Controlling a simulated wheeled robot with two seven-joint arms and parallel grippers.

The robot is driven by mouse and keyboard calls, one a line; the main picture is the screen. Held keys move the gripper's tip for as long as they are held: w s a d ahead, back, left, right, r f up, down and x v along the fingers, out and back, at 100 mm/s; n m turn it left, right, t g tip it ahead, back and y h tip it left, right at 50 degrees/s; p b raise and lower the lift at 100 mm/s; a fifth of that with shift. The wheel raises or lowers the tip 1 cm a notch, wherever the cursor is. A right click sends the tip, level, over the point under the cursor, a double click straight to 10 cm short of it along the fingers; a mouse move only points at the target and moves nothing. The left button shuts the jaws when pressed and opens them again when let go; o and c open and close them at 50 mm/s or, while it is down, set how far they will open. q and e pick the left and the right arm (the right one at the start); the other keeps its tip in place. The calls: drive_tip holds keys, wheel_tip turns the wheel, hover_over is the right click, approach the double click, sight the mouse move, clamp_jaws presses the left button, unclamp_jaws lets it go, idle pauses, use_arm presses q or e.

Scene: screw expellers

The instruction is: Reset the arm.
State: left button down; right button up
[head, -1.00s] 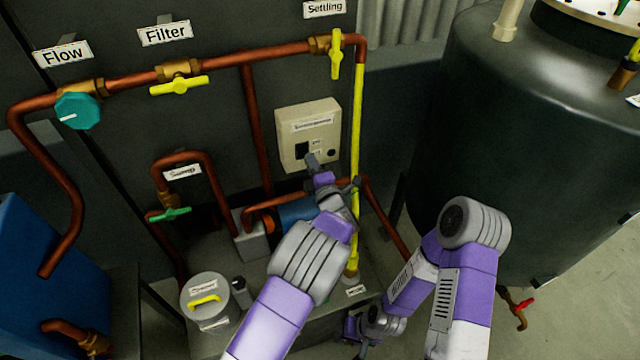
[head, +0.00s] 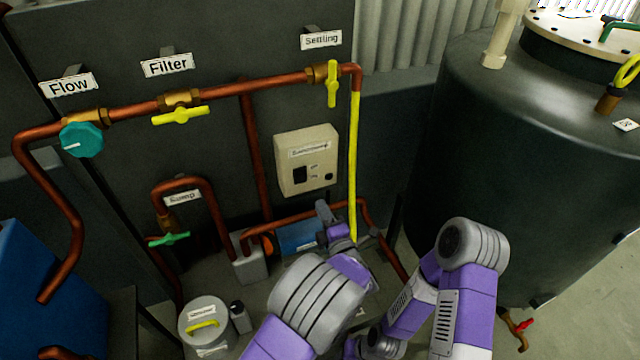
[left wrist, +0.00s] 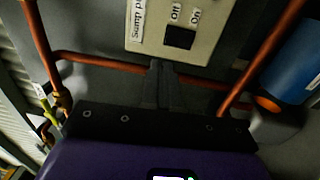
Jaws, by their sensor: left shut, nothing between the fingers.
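My left gripper (head: 323,210) is below the beige switch box (head: 305,161) in the head view, apart from it, in front of the pipes and the blue pump (head: 298,238). Its fingers are together and hold nothing. In the left wrist view the shut fingers (left wrist: 163,72) point toward the lower part of the switch box (left wrist: 172,30), where a dark rocker switch lies between its labels and the fingertips. The purple and grey left arm comes up from the bottom of the head view. My right arm (head: 465,290) is folded at the lower right; its fingertips are not visible.
A copper pipe (head: 225,91) runs across the panel with a teal Flow knob (head: 82,140), a yellow Filter valve (head: 180,116) and a yellow Settling valve (head: 332,84). A yellow pipe (head: 354,165) drops right of the box. A large dark tank (head: 540,170) stands at right.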

use_arm(q)
drive_tip(key=s+a+f+m+g+h+p, duration=0.1)
drive_tip(key=s+a+f+m+g+h, duration=0.15)
drive_tip(key=a+f+m+g, duration=0.6)
drive_tip(key=s+a+f+m+h+p, duration=0.15)
drive_tip(key=s+a+f, duration=0.3)
drive_tip(key=f, duration=0.95)
drive_tip(key=s+f+m+g+h, duration=0.1)
drive_tip(key=s+m+g+h, duration=0.1)
drive_tip(key=s, duration=0.5)
drive_tip(key=s+a+f+m+g+h, duration=0.1)
drive_tip(key=s+f+m+g+h, duration=0.1)
drive_tip(key=s+m+g, duration=0.2)
drive_tip(key=s+f+m+g+h, duration=0.2)
drive_tip(key=s+m+g, duration=0.1)
drive_tip(key=s, duration=0.7)
drive_tip(key=shift+s+a, duration=0.4)
use_arm(e)
wheel_tip(320, 180, up, 3)
drive_tip(key=shift+f, duration=0.15)
drive_tip(key=shift+c, duration=0.3)
